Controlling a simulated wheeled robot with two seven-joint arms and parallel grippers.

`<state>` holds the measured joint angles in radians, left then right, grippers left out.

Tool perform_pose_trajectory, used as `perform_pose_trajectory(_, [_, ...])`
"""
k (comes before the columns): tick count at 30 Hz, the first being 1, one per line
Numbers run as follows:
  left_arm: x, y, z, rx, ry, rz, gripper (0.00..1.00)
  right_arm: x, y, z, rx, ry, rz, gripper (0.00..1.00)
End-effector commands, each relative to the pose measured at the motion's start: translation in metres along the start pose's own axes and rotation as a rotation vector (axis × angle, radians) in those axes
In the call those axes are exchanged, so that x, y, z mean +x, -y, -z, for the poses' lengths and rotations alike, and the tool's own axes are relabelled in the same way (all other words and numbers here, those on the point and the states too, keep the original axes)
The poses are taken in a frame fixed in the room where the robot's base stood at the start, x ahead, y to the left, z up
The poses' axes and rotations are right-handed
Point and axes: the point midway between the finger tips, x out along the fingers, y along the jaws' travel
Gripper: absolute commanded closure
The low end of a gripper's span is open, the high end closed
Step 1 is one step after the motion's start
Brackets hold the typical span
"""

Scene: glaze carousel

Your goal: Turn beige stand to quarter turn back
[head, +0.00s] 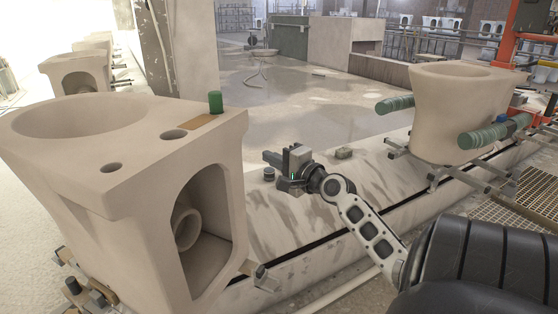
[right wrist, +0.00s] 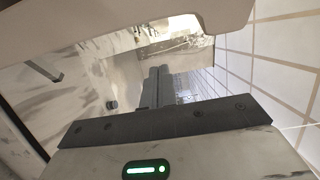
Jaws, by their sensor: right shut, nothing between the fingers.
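A large beige ceramic piece (head: 85,165) stands upright at the left front in the head view. It has a wide round opening on top, smaller holes and a hollow side with a pipe inside. A second beige piece (head: 450,110) stands at the right on a metal-barred support (head: 440,172). I cannot tell which part is the beige stand of the task. My right gripper (head: 268,158) is between the two pieces, shut and empty, its fingers together in the right wrist view (right wrist: 157,85). My left gripper is not in view.
Green padded bars (head: 490,135) flank the second piece. A small block (head: 343,153) lies on the stained pale surface (head: 290,215) near my right gripper. More beige pieces (head: 78,72) stand at the back left. The wet floor (head: 310,105) behind is mostly clear.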

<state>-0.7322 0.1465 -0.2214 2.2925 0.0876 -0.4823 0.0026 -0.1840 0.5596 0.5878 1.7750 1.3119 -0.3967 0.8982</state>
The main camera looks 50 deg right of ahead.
Motion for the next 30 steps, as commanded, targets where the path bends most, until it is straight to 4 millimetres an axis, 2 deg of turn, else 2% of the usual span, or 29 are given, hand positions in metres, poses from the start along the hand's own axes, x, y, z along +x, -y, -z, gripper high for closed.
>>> perform_pose_trajectory(1, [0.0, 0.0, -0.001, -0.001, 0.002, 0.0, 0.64, 0.011, 0.002, 0.0, 0.001, 0.0, 0.003, 1.0])
perform_pose_trajectory(7, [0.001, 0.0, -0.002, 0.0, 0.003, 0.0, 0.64, 0.048, 0.001, 0.0, -0.001, 0.0, 0.001, 1.0])
perform_pose_trajectory(10, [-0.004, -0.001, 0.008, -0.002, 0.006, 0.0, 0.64, 0.038, 0.002, -0.018, 0.002, 0.002, -0.003, 1.0])
perform_pose_trajectory(16, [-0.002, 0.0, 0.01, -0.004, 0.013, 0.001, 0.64, 0.032, 0.001, -0.035, 0.001, 0.001, -0.001, 1.0])
perform_pose_trajectory(30, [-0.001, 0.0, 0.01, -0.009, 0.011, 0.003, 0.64, 0.03, -0.001, -0.039, -0.002, 0.001, -0.002, 1.0])
